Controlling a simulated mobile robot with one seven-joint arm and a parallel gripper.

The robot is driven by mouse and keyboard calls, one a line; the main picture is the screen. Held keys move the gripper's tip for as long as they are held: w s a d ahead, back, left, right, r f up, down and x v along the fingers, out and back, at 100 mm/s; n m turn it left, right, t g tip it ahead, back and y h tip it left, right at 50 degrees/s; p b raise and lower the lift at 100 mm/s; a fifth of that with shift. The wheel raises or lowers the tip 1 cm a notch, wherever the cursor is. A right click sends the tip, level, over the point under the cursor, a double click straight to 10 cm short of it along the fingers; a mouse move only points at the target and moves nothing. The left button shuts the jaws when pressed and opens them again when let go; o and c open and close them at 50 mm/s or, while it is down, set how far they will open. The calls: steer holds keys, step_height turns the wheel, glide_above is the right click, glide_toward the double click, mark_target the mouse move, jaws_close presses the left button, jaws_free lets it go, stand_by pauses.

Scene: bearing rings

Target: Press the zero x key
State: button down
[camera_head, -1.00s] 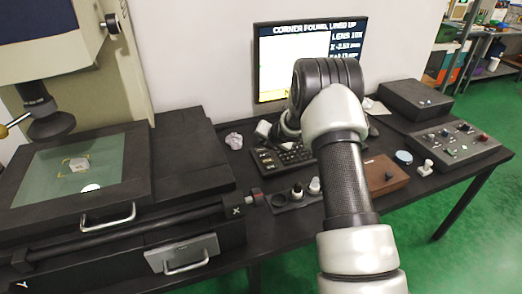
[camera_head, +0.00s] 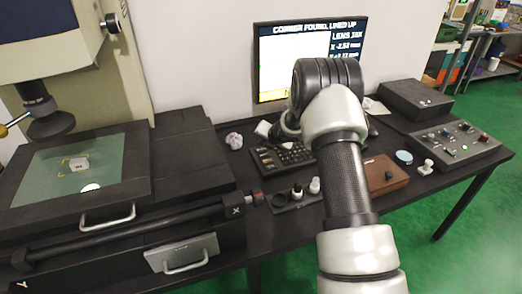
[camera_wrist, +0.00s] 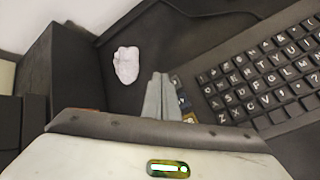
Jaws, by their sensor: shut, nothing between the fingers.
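The black keyboard (camera_wrist: 265,80) fills the right of the wrist view, with light letters on its keys. It also shows in the head view (camera_head: 285,157), partly behind my arm. A narrow column of coloured keys (camera_wrist: 183,100) lies at its left edge, partly hidden by my fingers. Their labels are too small to read, so I cannot tell which is the zero x key. My gripper (camera_wrist: 160,78) is shut and empty, its tips just left of these keys; I cannot tell whether they touch anything. The monitor (camera_head: 290,70) reads "CORNER FOUND, LINED UP" above a lens line and an X value.
A crumpled white lump (camera_wrist: 126,64) lies left of my fingertips. The measuring stage (camera_head: 140,185) with its glass plate stands at the left. A wooden box (camera_head: 385,175) and a control panel (camera_head: 455,145) are to the right.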

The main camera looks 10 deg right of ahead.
mark_target(263, 152)
steer(key=shift+f, duration=0.4)
steer(key=shift+f+b, duration=0.35)
steer(key=shift+b, duration=0.2)
steer(key=shift+r, duration=0.15)
stand_by(0.4)
steer(key=shift+r+p, duration=0.6)
steer(key=shift+p, duration=0.05)
step_height(263, 152, up, 5)
steer(key=p, duration=0.4)
steer(key=shift+p, duration=0.3)
